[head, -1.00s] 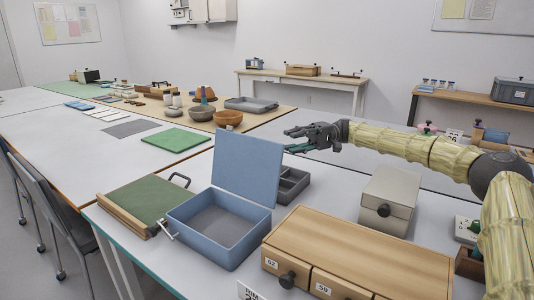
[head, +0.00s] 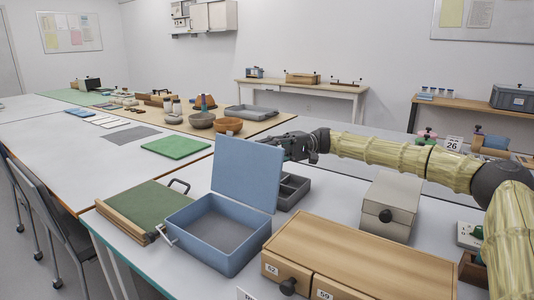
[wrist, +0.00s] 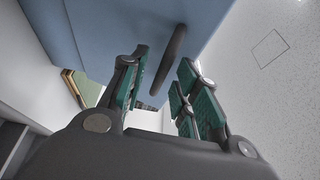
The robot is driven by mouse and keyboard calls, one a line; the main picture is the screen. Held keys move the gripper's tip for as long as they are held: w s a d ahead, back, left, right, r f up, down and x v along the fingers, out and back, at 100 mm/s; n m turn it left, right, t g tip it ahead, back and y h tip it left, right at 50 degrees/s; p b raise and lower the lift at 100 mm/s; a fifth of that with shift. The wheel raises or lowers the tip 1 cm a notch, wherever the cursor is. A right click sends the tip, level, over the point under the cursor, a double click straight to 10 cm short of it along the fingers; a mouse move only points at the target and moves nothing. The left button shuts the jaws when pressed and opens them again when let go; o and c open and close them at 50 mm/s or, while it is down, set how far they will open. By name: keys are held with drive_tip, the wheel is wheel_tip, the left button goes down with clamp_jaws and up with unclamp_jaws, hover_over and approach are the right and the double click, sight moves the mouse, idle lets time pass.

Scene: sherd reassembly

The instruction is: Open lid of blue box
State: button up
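The blue box (head: 181,245) stands on the near table with its hollow inside showing. Its lid (head: 248,174) stands up from the rear edge, raised and leaning slightly back. My gripper (wrist: 164,64) is behind the lid, its fingertips hidden by the lid's upper right edge in the head view. In the wrist view the lid's blue face (wrist: 105,30) fills the upper part. A dark elongated handle (wrist: 174,48) on it shows between my parted green-padded fingers. I cannot tell whether the fingers touch it.
A grey divided tray (head: 291,190) sits behind the box. A green board with a wooden edge (head: 145,210) lies left of it. A wooden drawer unit (head: 350,255) stands right in front, and a grey box with a black knob (head: 392,205) stands farther right.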

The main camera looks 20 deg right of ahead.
sight(254, 153)
clamp_jaws()
drive_tip(key=shift+s+a+r+h+p, duration=0.4)
drive_tip(key=shift+a+r+h+p, duration=0.1)
drive_tip(key=shift+r+p, duration=0.25)
drive_tip(key=shift+s+a+n+t+h+p, duration=0.3)
drive_tip(key=shift+s+a+n+h+p, duration=0.15)
drive_tip(key=shift+a+h+p, duration=0.2)
